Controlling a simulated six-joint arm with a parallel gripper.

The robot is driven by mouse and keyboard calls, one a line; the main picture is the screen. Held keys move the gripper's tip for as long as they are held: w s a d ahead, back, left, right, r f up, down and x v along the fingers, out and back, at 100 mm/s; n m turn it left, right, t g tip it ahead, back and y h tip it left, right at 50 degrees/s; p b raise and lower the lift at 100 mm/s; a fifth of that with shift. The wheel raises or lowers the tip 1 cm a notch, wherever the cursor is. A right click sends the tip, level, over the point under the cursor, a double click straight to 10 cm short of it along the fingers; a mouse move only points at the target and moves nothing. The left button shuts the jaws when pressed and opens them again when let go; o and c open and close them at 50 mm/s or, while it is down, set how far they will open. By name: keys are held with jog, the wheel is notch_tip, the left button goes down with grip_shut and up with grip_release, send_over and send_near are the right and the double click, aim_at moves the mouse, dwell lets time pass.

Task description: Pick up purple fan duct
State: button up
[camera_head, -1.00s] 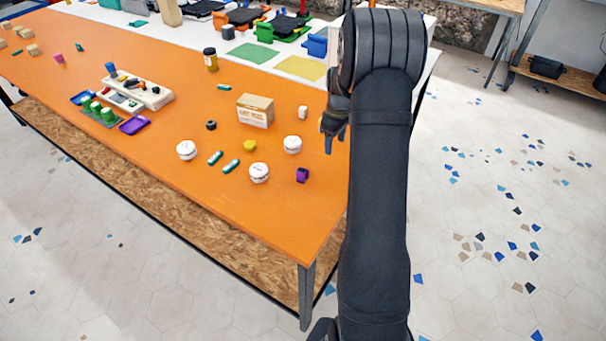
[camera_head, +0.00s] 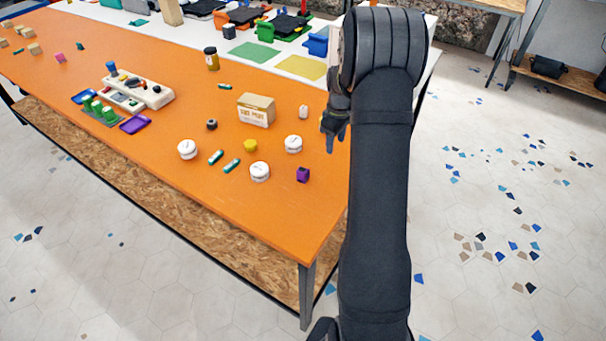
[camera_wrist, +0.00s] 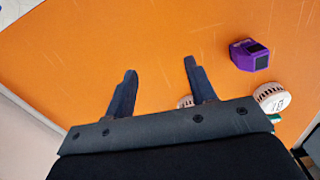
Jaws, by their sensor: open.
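The purple fan duct (camera_head: 303,175) is a small dark-purple block on the orange table (camera_head: 220,190), near its right end. In the wrist view the fan duct (camera_wrist: 249,55) lies at upper right, with dark openings in its faces. My gripper (camera_head: 335,140) is above the table's right side, apart from the fan duct and farther back. In the wrist view my gripper (camera_wrist: 160,80) shows two separated dark fingers with only bare orange table between their tips. The fan duct is outside the fingers, to the right.
White round pucks (camera_head: 293,144) and (camera_head: 260,171) stand close to the fan duct. A yellow piece (camera_head: 250,145), teal-and-white sticks (camera_head: 231,166) and a cardboard box (camera_head: 256,110) lie farther left. The table's front right corner is clear.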

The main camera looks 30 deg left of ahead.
jog(key=s+a+r+n+t, duration=0.25)
jog(key=s+r+n, duration=0.35)
jog(key=s+n, duration=0.3)
jog(key=n+t, duration=0.2)
jog(key=n, duration=0.9)
send_near(303, 169)
jog(key=x, duration=0.5)
jog(key=shift+w+f, duration=0.15)
jog(key=shift+w, duration=0.1)
jog(key=shift+x, duration=2.6)
jog(key=shift+s+a, duration=0.1)
jog(key=shift+s, duration=0.05)
jog(key=c, duration=0.8)
